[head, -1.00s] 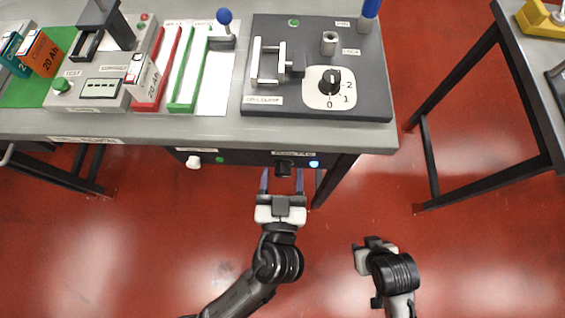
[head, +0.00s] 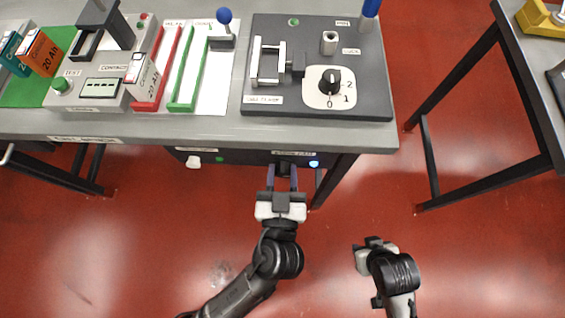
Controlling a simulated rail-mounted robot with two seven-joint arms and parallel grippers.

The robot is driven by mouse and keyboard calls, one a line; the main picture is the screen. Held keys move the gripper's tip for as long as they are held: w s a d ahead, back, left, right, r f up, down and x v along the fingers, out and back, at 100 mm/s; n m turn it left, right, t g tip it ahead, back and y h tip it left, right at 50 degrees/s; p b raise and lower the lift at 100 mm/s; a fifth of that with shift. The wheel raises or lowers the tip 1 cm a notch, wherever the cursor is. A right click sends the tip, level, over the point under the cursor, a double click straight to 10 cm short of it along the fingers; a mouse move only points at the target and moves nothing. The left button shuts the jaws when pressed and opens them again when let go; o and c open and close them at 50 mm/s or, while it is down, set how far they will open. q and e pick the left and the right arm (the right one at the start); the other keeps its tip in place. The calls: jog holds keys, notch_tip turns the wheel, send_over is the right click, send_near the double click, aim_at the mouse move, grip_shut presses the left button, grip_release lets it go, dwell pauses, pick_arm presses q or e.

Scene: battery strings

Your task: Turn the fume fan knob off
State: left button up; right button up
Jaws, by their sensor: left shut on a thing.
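The dark fume fan knob (head: 284,169) is on the front panel under the table's front edge. A label sits above it, and a lit blue lamp (head: 313,163) is to its right. My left gripper (head: 283,173) reaches it from the front, with its two fingers shut on the knob's sides. The fingers partly hide the knob, and its pointer direction cannot be made out. My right gripper (head: 365,247) hangs over the floor, away from the table. Its fingers are too unclear to tell if they are open.
The panel (head: 250,160) also has a white knob (head: 193,162) and a green lamp (head: 220,159). Above, the grey table (head: 220,128) carries a dark clamp unit (head: 375,100) with a 0-1-2 dial, trays and batteries. A second table (head: 535,85) stands at the right. Red floor is clear in front.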

pick_arm(q)
jog(key=shift+r+m+p, duration=0.2)
jog(key=shift+m+p, duration=1.4)
jog(key=shift+p, duration=0.15)
jog(key=m+p, duration=0.3)
jog(key=m, duration=0.1)
jog(key=shift+m, duration=0.3)
jog(key=m+p, duration=0.3)
jog(key=m, duration=0.2)
jog(key=shift+f+p, duration=0.1)
jog(key=shift+p, duration=0.25)
jog(key=shift+d+f+m+p, duration=0.15)
jog(key=shift+m+p, duration=1.1)
jog(key=shift+m, duration=1.25)
jog(key=o, duration=0.9)
